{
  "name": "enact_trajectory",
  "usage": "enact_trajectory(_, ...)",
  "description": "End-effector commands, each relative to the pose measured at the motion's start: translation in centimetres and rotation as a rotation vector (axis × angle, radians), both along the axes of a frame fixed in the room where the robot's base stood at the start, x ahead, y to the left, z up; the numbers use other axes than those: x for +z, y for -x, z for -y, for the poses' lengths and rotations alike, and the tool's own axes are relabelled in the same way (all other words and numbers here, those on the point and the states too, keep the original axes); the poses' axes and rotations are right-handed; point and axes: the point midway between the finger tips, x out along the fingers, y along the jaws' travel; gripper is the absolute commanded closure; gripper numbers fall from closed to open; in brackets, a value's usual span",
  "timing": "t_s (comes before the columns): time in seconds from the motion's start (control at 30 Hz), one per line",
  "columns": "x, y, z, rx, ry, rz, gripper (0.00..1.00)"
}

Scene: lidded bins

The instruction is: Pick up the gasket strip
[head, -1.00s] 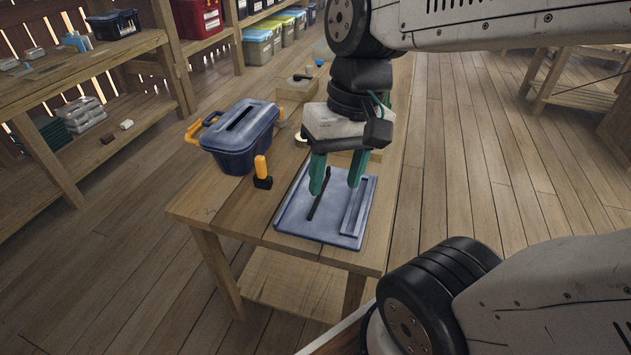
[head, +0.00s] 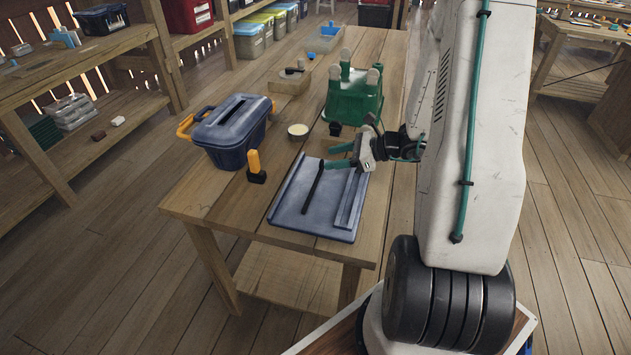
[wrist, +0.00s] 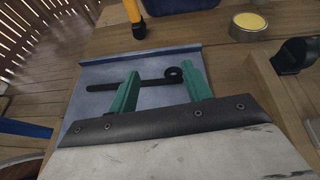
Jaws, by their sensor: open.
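The gasket strip (head: 313,189) is a thin black strip lying on a flat blue-grey tray (head: 283,208) near the front of the workbench. In the wrist view the strip (wrist: 101,87) runs across the tray, with a ring-shaped end at right. My gripper (head: 329,157) is open and empty, its teal fingers tilted over the tray's far side, near the strip's far end. In the wrist view my gripper (wrist: 161,64) has its fingers in front of the strip, the left one hiding part of it. I cannot tell the remaining height.
A lidded blue bin (head: 238,128) with orange handles and an orange-and-black tool (head: 255,167) stand left of the tray. A yellowish round tin (head: 298,131) and an upturned green stool-like object (head: 354,96) are behind it. Bare wood lies in front of the bin.

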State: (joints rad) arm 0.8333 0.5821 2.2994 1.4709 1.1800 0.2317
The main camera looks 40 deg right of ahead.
Motion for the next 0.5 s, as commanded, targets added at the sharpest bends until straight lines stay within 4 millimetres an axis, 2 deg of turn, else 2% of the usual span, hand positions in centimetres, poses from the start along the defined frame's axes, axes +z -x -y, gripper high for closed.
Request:
enact_trajectory(0.07, -1.2, 0.1, 1.1, -0.055, -0.028, -0.015, 0.51)
enact_trajectory(0.17, -1.9, -0.2, 1.5, -0.084, -0.043, -0.022, 0.51)
enact_trajectory(0.5, -3.2, -3.3, -0.9, -0.083, -0.043, -0.023, 0.51)
